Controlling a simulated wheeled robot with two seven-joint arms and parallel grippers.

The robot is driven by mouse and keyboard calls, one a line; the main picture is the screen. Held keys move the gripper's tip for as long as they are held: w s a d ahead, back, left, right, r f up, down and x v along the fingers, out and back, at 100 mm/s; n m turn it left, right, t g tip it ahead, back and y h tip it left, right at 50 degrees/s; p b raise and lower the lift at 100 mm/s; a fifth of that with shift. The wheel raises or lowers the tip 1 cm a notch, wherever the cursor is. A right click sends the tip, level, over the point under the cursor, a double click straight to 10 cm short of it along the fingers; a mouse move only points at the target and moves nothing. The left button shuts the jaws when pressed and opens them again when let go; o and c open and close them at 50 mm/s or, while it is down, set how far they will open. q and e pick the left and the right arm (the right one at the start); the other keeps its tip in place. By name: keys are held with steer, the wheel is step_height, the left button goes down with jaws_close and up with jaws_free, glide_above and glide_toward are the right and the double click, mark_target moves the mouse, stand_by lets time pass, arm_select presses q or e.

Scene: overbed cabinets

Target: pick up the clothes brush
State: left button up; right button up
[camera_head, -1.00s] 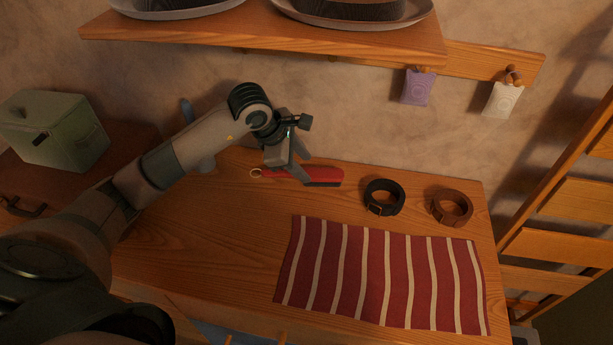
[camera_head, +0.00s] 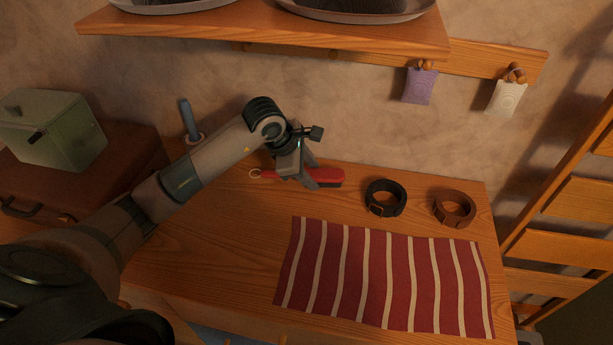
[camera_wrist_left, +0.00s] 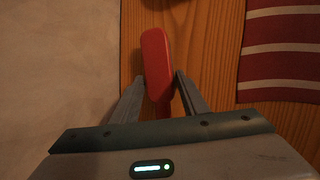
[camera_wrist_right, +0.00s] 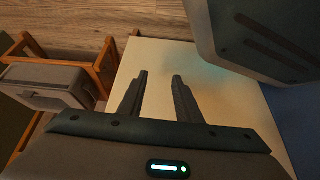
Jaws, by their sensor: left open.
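The clothes brush (camera_head: 329,175) has a red back and dark bristles and lies on the wooden cabinet top close to the wall. A ring (camera_head: 255,173) is at its left end. My left gripper (camera_head: 308,181) is over the brush, hiding part of it. In the left wrist view the red brush (camera_wrist_left: 157,65) passes between the fingers of my open left gripper (camera_wrist_left: 155,88), one finger on each side. I cannot tell whether either finger touches it. My right gripper (camera_wrist_right: 160,78) shows only in the right wrist view, open and empty over a pale surface.
A black belt (camera_head: 385,198) and a brown belt (camera_head: 454,208) lie coiled to the right. A striped red cloth (camera_head: 385,275) covers the front right. A shelf (camera_head: 270,36) overhangs the wall side. A green box (camera_head: 52,128) sits on a brown case at left.

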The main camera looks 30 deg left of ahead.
stand_by(0.3)
arm_select(q)
steer(key=c, duration=0.8)
steer(key=shift+o, duration=0.2)
steer(key=shift+r, duration=0.1)
